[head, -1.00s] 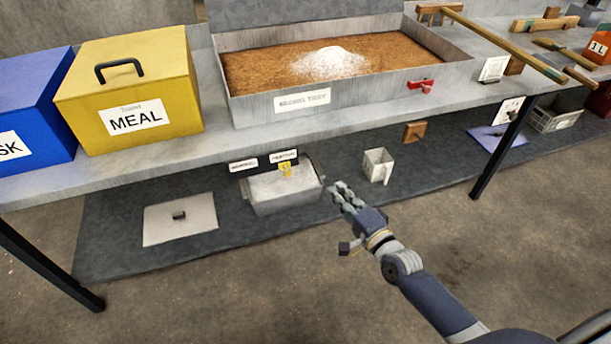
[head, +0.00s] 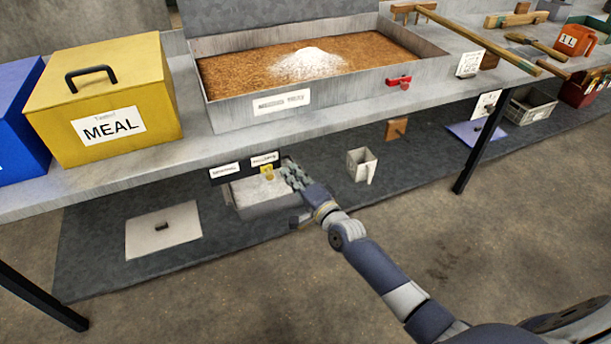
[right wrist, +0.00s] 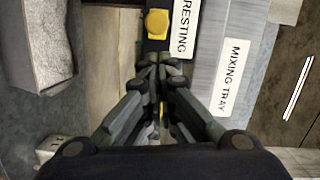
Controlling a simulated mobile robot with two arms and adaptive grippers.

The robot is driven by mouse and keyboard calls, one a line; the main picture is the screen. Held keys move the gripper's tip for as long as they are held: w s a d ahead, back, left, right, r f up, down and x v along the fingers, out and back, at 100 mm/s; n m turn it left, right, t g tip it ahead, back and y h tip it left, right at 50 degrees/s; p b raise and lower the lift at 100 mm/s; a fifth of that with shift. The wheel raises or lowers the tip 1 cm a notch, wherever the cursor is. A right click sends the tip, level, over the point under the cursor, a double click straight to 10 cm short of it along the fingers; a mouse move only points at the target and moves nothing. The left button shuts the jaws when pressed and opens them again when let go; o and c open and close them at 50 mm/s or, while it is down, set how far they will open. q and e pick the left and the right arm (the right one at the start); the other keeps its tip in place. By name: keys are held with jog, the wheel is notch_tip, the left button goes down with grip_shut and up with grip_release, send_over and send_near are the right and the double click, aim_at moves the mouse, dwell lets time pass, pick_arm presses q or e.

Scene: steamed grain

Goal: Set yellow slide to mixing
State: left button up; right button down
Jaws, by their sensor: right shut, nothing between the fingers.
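The yellow slide (head: 267,172) is a small block on the front of a dark strip at the back of a grey bin (head: 262,209) on the lower shelf. It sits under the right-hand of two white labels. In the right wrist view the slide (right wrist: 157,22) shows as a yellow knob beside a label (right wrist: 184,25) whose visible letters read "RESTING". My right gripper (head: 290,172) is shut and empty, just right of the slide in the head view. In the right wrist view its fingertips (right wrist: 160,68) stand below the knob, apart from it in the picture. My left gripper is out of view.
The bench edge overhangs the shelf; a tray of brown grain (head: 365,50) and a yellow MEAL box (head: 110,105) stand on top. A "MIXING TRAY" label (right wrist: 233,76) shows in the wrist view.

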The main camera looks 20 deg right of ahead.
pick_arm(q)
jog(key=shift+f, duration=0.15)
pick_arm(e)
jog(key=shift+a+f, duration=0.1)
jog(key=shift+a, duration=0.45)
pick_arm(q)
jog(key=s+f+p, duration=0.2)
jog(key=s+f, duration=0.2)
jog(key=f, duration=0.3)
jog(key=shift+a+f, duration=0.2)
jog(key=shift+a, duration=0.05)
pick_arm(e)
jog(key=a, duration=1.1)
jog(key=shift+s+a, duration=0.3)
jog(key=shift+a, duration=0.05)
jog(key=v, duration=1.2)
